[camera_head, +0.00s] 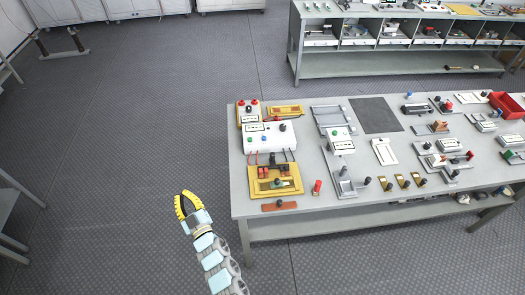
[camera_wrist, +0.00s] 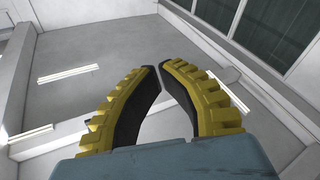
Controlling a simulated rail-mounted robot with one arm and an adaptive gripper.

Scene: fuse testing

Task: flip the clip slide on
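My gripper (camera_head: 182,193) hangs over the floor left of the workbench, apart from everything on it. Its two yellow, black-lined fingers also show in the wrist view (camera_wrist: 160,67). They curve inward so that their tips almost meet, with nothing between them. A yellow fuse board (camera_head: 288,187) with dark and reddish-brown parts lies at the bench's near left corner. Wires join it to a white box (camera_head: 262,137) with coloured knobs behind it. I cannot tell which small part is the clip slide, or its position.
The grey workbench (camera_head: 300,222) holds many small fixtures, including a red cylinder (camera_head: 317,187), a brown strip (camera_head: 279,205) and a dark mat (camera_head: 375,115). A shelved bench (camera_head: 400,65) stands behind. The floor to the left (camera_head: 130,130) is mostly clear.

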